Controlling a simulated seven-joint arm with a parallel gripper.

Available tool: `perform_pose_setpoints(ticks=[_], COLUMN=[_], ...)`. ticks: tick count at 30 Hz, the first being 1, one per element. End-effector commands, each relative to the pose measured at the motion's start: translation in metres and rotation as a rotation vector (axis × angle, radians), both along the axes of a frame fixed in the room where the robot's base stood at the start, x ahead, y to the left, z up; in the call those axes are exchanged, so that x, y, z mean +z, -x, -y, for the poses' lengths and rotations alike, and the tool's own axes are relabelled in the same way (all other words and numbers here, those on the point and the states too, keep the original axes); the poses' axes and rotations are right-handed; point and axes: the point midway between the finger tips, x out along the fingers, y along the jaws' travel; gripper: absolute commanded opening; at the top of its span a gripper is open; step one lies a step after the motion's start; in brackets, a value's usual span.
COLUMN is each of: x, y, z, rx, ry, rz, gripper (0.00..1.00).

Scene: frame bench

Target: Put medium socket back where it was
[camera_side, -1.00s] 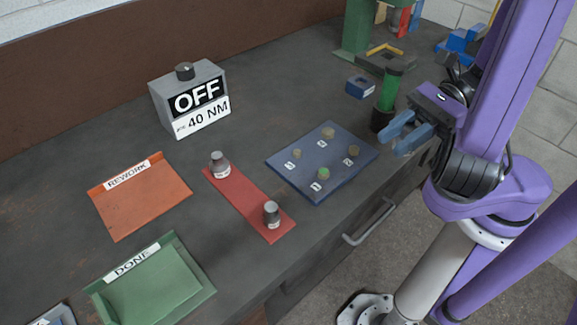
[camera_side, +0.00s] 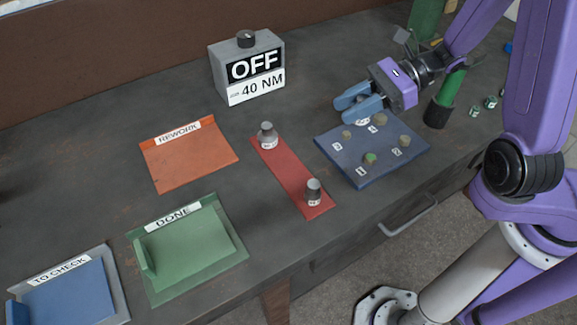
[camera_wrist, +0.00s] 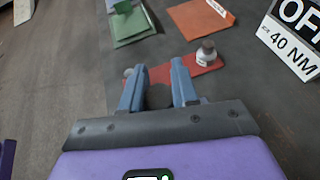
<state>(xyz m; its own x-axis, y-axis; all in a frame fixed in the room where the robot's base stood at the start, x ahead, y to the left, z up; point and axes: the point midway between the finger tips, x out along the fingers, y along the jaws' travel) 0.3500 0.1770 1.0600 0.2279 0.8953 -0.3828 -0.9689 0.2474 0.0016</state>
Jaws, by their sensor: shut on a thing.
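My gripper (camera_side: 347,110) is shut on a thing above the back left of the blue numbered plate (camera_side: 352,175). The thing is mostly hidden; a dark grey shape, which I take for the medium socket (camera_wrist: 158,97), shows between the blue fingers in the wrist view. The red strip (camera_side: 288,172) lies left of the plate, with a grey socket at its far end (camera_side: 267,136) and another at its near end (camera_side: 313,191). Its middle is bare. In the wrist view the strip (camera_wrist: 158,72) lies beyond the fingertips, and the left finger partly hides one socket (camera_wrist: 129,72).
A box reading OFF and 40 NM (camera_side: 247,72) stands behind the strip. The orange REWORK tray (camera_side: 190,160), green DONE tray (camera_side: 190,250) and blue TO CHECK tray (camera_side: 70,290) lie to the left. A green-and-black cylinder (camera_side: 447,95) stands right of the plate.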

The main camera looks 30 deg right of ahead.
Motion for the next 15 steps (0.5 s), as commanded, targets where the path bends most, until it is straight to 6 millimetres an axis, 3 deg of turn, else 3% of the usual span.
perform_pose_setpoints(ticks=[6, 15], x=[-0.01, -0.024], y=[-0.025, -0.043], z=[-0.045, -0.105], rx=[0.004, -0.005], ry=[0.001, 0.002], rz=[-0.002, -0.002], gripper=[0.0, 0.0])
